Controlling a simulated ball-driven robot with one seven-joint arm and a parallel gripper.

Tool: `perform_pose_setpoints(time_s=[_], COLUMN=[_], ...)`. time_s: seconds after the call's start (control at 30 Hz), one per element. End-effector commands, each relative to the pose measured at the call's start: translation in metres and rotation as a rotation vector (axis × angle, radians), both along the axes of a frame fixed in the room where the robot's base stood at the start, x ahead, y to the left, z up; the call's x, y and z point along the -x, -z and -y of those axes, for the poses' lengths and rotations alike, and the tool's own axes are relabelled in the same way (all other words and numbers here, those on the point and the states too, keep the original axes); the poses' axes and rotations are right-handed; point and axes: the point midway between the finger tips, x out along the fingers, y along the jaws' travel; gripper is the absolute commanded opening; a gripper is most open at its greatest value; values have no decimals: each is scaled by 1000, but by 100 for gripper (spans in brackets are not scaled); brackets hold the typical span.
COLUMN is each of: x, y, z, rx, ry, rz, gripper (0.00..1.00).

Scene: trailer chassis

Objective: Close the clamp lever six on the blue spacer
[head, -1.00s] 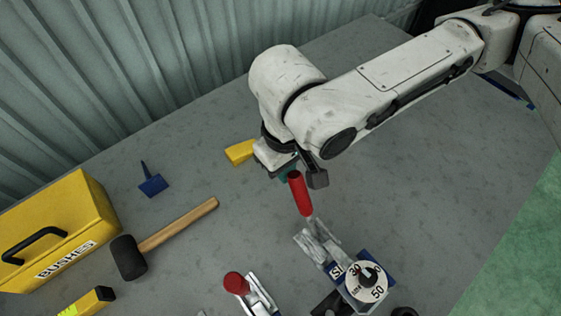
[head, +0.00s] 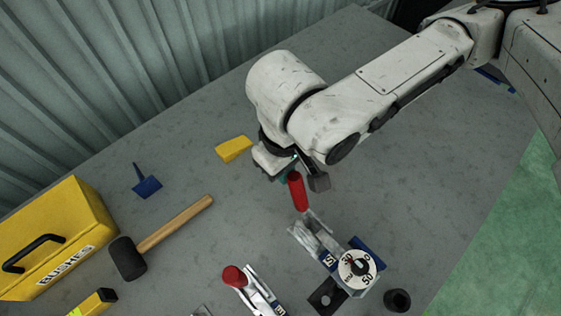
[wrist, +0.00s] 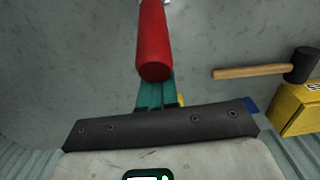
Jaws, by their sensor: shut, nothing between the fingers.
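A toggle clamp (head: 318,240) stands near the middle front of the bench in the head view, its red-handled lever (head: 298,192) pointing up toward my gripper. A blue spacer (head: 369,249) shows behind a round dial at its right. A number tag sits on the clamp, but I cannot read a six. My gripper (head: 284,177) is shut and empty, right beside the handle's top end. In the wrist view the red handle (wrist: 154,45) lies in front of the teal fingers (wrist: 156,93) and partly hides them. I cannot tell whether they touch.
Another red-handled clamp (head: 250,288) stands at the front left of this one. A mallet (head: 165,235), a yellow BUSHES box (head: 60,238), a blue piece (head: 147,187) and a yellow block (head: 233,149) lie to the left. A dark ring (head: 397,299) lies at the right front.

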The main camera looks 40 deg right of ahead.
Motion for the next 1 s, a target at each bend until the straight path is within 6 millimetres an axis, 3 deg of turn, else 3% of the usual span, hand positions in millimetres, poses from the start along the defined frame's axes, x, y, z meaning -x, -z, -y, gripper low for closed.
perform_pose_setpoints(time_s=[1.0], x=[15], y=[-6], z=[-1], rx=[-1], ry=[-2], rz=[-3], gripper=[0])
